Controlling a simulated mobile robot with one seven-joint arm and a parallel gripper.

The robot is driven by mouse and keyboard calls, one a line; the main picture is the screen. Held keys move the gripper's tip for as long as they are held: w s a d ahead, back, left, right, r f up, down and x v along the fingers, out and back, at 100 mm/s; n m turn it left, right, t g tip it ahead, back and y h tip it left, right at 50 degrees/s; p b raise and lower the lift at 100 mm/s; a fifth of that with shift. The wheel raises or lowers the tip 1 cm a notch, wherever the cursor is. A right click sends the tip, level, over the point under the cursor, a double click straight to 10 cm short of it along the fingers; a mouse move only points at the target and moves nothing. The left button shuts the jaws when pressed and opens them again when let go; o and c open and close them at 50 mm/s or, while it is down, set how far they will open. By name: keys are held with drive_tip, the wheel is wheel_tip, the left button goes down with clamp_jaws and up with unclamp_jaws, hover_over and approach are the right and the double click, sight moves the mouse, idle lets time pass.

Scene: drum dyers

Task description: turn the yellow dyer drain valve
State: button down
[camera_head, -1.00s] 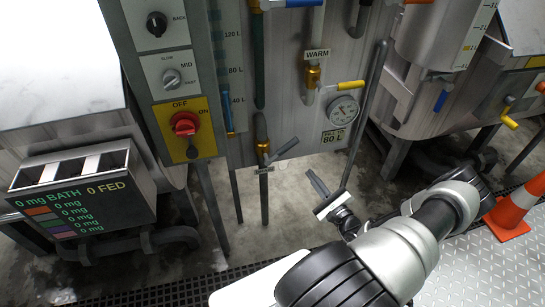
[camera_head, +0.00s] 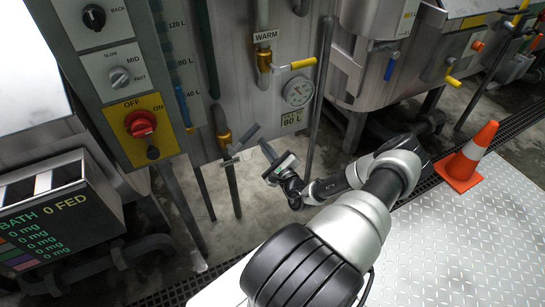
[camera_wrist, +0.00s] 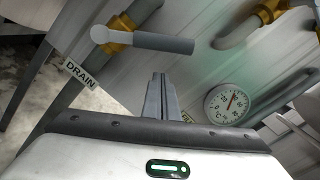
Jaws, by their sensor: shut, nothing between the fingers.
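A drain valve with a brass body (camera_head: 223,139) and a grey lever (camera_head: 245,134) is on the front of the near metal dyer (camera_head: 262,90). The wrist view shows the grey lever (camera_wrist: 160,43), its brass body (camera_wrist: 119,38) and the label "DRAIN" (camera_wrist: 80,73). The lever points right there, roughly level. My gripper (camera_head: 265,147) is just right of and below the lever in the head view. In the wrist view my gripper's fingers (camera_wrist: 160,80) are together, empty, with their tips under the lever and a visible gap.
A "WARM" valve with a yellow lever (camera_head: 303,63) and a gauge (camera_head: 298,91) are above. A control panel (camera_head: 125,80) is at left, with a vertical pipe (camera_head: 318,105) right of the gripper. Another dyer (camera_head: 375,60) and an orange cone (camera_head: 468,160) are at right.

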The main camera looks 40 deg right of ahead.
sight(246, 137)
drive_tip(key=shift+w+a+r, duration=0.2)
drive_tip(key=shift+a+r, duration=0.2)
drive_tip(key=shift+r, duration=0.2)
drive_tip(key=shift+w+a+r, duration=0.2)
drive_tip(key=shift+a+r, duration=0.15)
drive_tip(key=shift+r, duration=0.25)
drive_tip(key=shift+r, duration=0.1)
